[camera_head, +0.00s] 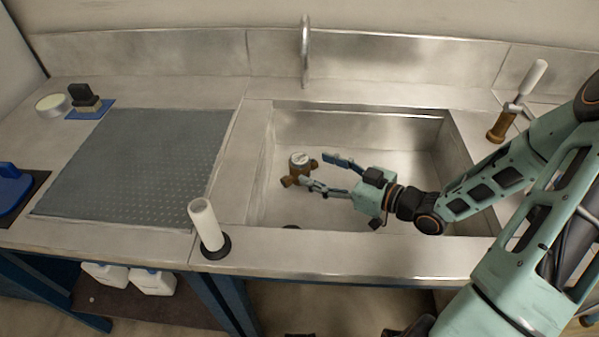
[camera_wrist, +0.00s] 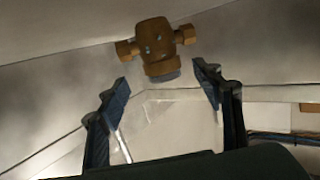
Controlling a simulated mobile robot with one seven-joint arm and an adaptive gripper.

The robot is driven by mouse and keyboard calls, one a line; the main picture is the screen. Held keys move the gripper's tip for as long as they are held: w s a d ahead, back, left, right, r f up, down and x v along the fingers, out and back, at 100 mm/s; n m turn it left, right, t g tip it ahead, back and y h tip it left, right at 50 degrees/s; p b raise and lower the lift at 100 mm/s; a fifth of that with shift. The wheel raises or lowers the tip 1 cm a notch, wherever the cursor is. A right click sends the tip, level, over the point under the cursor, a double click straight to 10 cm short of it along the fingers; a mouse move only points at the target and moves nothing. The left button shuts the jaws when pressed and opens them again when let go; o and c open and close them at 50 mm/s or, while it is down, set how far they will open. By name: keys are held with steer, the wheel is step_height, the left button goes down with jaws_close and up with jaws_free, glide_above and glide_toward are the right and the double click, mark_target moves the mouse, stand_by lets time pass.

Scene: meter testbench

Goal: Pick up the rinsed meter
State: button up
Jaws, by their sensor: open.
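The meter (camera_head: 299,168) has a brass body with side ports and a pale round dial, and it is over the sink basin (camera_head: 420,170) toward its left side. In the wrist view the meter (camera_wrist: 158,46) shows its brass body and ports just beyond my fingertips, roughly centred between them. My gripper (camera_head: 325,173) reaches in from the right, with its fingers spread and pointing at the meter. The fingers (camera_wrist: 163,78) are open and empty in the wrist view. Whether a fingertip touches the meter I cannot tell. What holds the meter up is not clear.
A faucet (camera_head: 305,50) rises behind the basin. A white cylinder (camera_head: 206,224) stands on the front ledge, left of the basin. A grey ribbed mat (camera_head: 140,165) covers the left counter. A white-handled brass valve (camera_head: 516,103) is at the right rear, near my arm.

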mark_target(308, 166)
steer(key=x, duration=0.4)
steer(key=shift+a+f+b, duration=0.1)
steer(key=shift+a+b, duration=0.3)
steer(key=c, duration=1.5)
jaws_close()
steer(key=shift+w, duration=0.1)
